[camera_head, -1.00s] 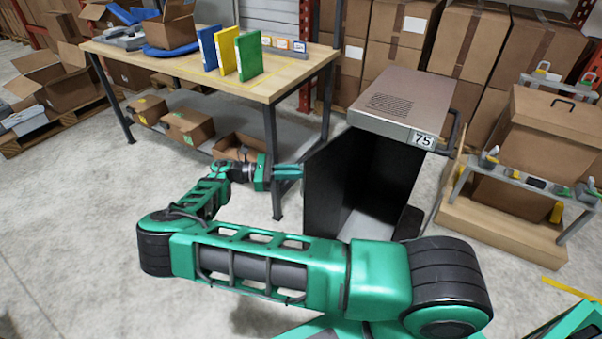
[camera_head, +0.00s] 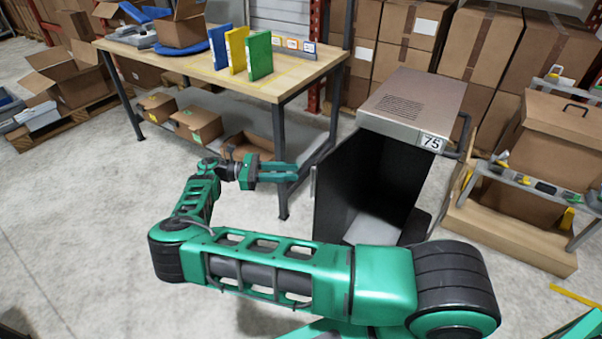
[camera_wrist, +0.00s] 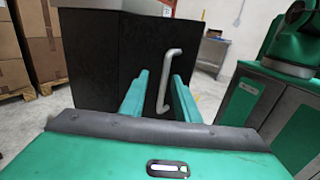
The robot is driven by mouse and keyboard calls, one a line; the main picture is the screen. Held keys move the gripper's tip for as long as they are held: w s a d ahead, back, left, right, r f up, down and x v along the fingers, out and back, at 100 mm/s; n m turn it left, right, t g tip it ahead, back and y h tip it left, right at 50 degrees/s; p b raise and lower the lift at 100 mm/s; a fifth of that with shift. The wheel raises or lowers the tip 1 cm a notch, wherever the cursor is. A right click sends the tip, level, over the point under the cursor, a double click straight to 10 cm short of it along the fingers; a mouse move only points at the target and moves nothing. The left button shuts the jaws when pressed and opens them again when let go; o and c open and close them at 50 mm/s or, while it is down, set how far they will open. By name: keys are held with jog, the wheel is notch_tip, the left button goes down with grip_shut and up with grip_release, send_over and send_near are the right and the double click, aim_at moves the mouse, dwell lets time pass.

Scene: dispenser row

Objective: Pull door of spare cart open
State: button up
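The cart marked 75 (camera_head: 412,105) stands right of the workbench in the head view, with a grey top and an open, dark interior. Its black door (camera_head: 338,190) stands swung out on the cart's left side. In the wrist view the black door (camera_wrist: 146,50) carries a silver bar handle (camera_wrist: 166,82). My gripper (camera_head: 297,172) is left of the door, its fingers pointing toward it, with a small gap in the head view. In the wrist view my gripper (camera_wrist: 160,85) is open, its green fingers on either side of the handle in the picture. Contact with the handle is not visible.
A workbench (camera_head: 300,82) with binders (camera_head: 259,56) and boxes stands behind my gripper; its front leg (camera_head: 281,160) is close. A low rack with a carton (camera_head: 556,135) is right of the cart. Floor at the left (camera_head: 80,210) is clear.

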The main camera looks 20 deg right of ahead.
jog(key=shift+v, duration=2)
